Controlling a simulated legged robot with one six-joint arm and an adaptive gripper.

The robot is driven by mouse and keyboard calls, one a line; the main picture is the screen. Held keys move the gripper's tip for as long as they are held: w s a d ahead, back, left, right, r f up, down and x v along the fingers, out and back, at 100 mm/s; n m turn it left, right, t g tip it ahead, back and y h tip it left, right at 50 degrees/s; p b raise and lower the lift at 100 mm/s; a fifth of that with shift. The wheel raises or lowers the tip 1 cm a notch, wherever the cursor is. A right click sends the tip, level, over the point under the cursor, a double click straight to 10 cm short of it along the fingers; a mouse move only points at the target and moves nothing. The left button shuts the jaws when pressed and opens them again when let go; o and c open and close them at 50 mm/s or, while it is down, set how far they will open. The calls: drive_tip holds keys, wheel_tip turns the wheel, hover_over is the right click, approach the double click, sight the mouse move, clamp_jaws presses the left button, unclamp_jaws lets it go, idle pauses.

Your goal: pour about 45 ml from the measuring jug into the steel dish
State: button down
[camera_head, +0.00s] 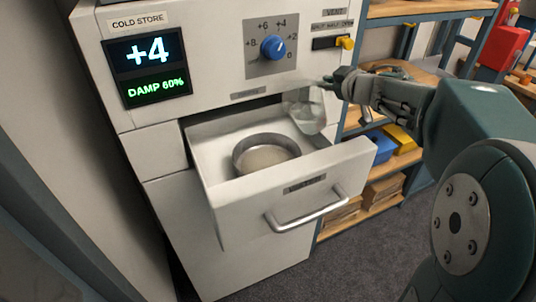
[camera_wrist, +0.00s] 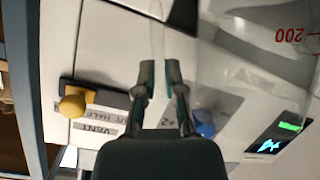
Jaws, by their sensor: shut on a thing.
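The clear measuring jug (camera_head: 305,112) hangs over the back right of the open drawer, leaning a little, beside and above the steel dish. In the wrist view the jug (camera_wrist: 235,60) fills the upper right, with a red 200 mark showing upside down. My gripper (camera_head: 338,84) is shut on the jug's clear handle; in the wrist view the fingertips (camera_wrist: 160,72) close around it. The round steel dish (camera_head: 238,157) sits upright in the drawer, with something pale and flat inside. I cannot make out the jug's liquid level or any stream.
The white drawer (camera_head: 232,206) is pulled out of the cold store cabinet (camera_head: 220,60). A blue dial (camera_head: 273,47) and a vent slider with a yellow knob (camera_head: 346,43) are on the panel behind the jug. Shelves (camera_head: 400,150) with boxes stand at the right.

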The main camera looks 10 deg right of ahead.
sight(316, 83)
drive_tip(key=shift+s+a+r+n+t+h, duration=0.2)
drive_tip(key=shift+s+a+n, duration=0.15)
drive_tip(key=shift+a, duration=0.25)
drive_tip(key=shift+s+a+r+n+t+h, duration=0.1)
drive_tip(key=shift+s+a+r+n+t, duration=0.1)
drive_tip(key=shift+s+a+n, duration=0.3)
drive_tip(key=shift+s+a+f+n+t, duration=0.15)
drive_tip(key=shift+a+n+t, duration=0.15)
drive_tip(key=shift+a+n, duration=0.15)
drive_tip(key=shift+a+p, duration=0.15)
drive_tip(key=shift+p, duration=0.2)
drive_tip(key=shift+s+a+n+t+h+p, duration=0.3)
drive_tip(key=shift+a+n+h+p, duration=0.1)
drive_tip(key=shift+n, duration=0.3)
drive_tip(key=shift+s+a+r, duration=0.1)
drive_tip(key=shift+r, duration=0.15)
drive_tip(key=shift+d+f, duration=0.2)
drive_tip(key=shift+d, duration=0.05)
drive_tip(key=shift+w+d+m+g+y, duration=0.4)
drive_tip(key=shift+w+d+m+g, duration=0.25)
drive_tip(key=shift+d+m, duration=0.4)
drive_tip(key=shift+w+r+m, duration=0.1)
drive_tip(key=shift+m, duration=0.15)
